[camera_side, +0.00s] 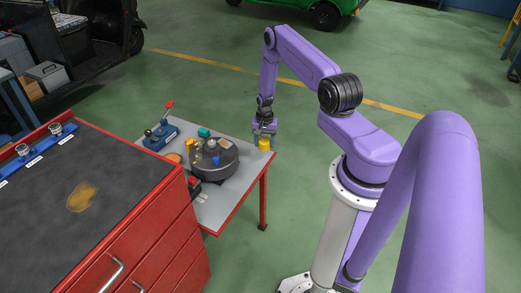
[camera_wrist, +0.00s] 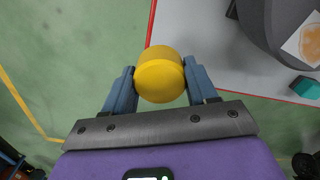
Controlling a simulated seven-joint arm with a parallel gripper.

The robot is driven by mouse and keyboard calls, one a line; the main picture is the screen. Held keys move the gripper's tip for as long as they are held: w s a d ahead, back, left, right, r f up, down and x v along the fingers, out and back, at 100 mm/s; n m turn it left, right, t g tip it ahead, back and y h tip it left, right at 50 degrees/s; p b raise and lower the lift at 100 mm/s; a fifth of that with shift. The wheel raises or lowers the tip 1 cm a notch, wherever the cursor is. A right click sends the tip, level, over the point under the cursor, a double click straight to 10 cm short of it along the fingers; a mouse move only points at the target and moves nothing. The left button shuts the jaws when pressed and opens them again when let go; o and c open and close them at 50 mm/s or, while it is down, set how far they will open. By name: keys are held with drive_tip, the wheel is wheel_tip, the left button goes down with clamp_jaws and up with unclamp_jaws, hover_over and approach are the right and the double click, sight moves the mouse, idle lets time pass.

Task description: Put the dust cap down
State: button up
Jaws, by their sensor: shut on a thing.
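The dust cap (camera_wrist: 160,76) is a yellow round piece held between the two blue-grey fingers of my gripper (camera_wrist: 158,84) in the wrist view. In the side view the yellow cap (camera_side: 265,143) shows just below my gripper (camera_side: 264,133), at the right corner of the grey-topped table (camera_side: 222,209). In the wrist view the cap overlaps the table's red edge, with green floor on its left. I cannot tell whether the cap touches the table top.
A dark round part (camera_side: 222,164) with a paper label stands on the table, left of my gripper. A blue vise-like tool with a red knob (camera_side: 161,133) and a teal block (camera_side: 204,132) are behind it. A red cabinet (camera_side: 150,235) stands at the left.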

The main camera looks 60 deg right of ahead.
hover_over(260, 155)
drive_tip(key=shift+s+f, duration=0.1)
drive_tip(key=shift+f, duration=2.1)
drive_tip(key=shift+d+f, duration=0.15)
drive_tip(key=shift+f, duration=1.45)
drive_tip(key=shift+f, duration=0.15)
drive_tip(key=o, duration=1)
drive_tip(key=shift+o, duration=0.2)
